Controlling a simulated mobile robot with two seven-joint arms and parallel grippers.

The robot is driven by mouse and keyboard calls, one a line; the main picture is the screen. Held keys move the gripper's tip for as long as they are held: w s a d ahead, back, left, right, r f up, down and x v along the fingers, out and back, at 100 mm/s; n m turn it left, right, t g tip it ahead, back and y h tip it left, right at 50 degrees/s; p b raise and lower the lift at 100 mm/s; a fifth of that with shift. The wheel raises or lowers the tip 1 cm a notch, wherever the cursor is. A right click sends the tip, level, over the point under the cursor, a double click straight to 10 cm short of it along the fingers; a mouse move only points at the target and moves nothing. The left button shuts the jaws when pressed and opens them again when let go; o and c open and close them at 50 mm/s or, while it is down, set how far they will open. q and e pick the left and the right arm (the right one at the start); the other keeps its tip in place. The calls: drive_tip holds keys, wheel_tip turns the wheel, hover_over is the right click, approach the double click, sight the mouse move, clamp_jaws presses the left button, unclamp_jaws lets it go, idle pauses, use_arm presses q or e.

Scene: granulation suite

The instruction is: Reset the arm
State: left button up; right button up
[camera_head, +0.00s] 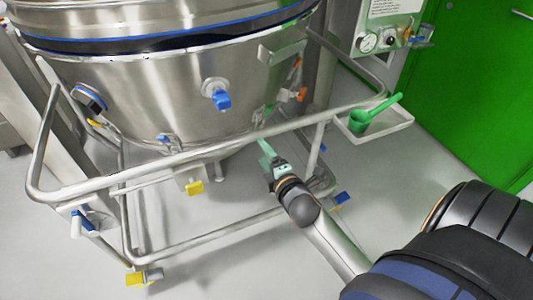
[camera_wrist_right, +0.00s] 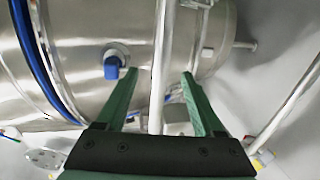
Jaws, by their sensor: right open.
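My right arm (camera_head: 335,245) reaches up from the lower right in the head view. Its right gripper (camera_head: 266,150) has green fingers and is at the front rail of the steel vessel's frame, low beside the vessel (camera_head: 150,100). In the right wrist view the gripper (camera_wrist_right: 160,76) is open, with its two fingers apart. A steel rail (camera_wrist_right: 161,50) shows in the gap between them; I cannot tell whether it touches a finger. I see nothing held. My left gripper is not in view.
The tubular frame rail (camera_head: 210,149) runs across the vessel's front. A blue-handled valve (camera_head: 221,100) sticks out of the vessel. A green scoop (camera_head: 360,122) lies on a white tray (camera_head: 388,133) to the right. A green door (camera_head: 480,90) stands behind.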

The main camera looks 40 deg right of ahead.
drive_tip(key=shift+s+r, duration=0.1)
drive_tip(key=shift+s, duration=0.35)
drive_tip(key=s+a+f+m+g+y, duration=0.55)
drive_tip(key=s+a+f+m, duration=0.6)
drive_tip(key=s+a, duration=0.3)
drive_tip(key=s+a+m+g+y+p, duration=0.1)
drive_tip(key=s+a+m+p, duration=0.1)
drive_tip(key=s+a, duration=0.15)
use_arm(q)
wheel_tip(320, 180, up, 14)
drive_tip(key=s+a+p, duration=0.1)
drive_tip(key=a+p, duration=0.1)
drive_tip(key=p, duration=1.5)
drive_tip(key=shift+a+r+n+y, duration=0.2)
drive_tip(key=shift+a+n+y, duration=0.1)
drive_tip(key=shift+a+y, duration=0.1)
use_arm(e)
wheel_tip(320, 180, up, 12)
drive_tip(key=d, duration=0.2)
drive_tip(key=shift+w+d+r, duration=0.15)
drive_tip(key=shift+d, duration=0.15)
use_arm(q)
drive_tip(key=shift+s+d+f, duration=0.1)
use_arm(e)
drive_tip(key=shift+t+h, duration=0.25)
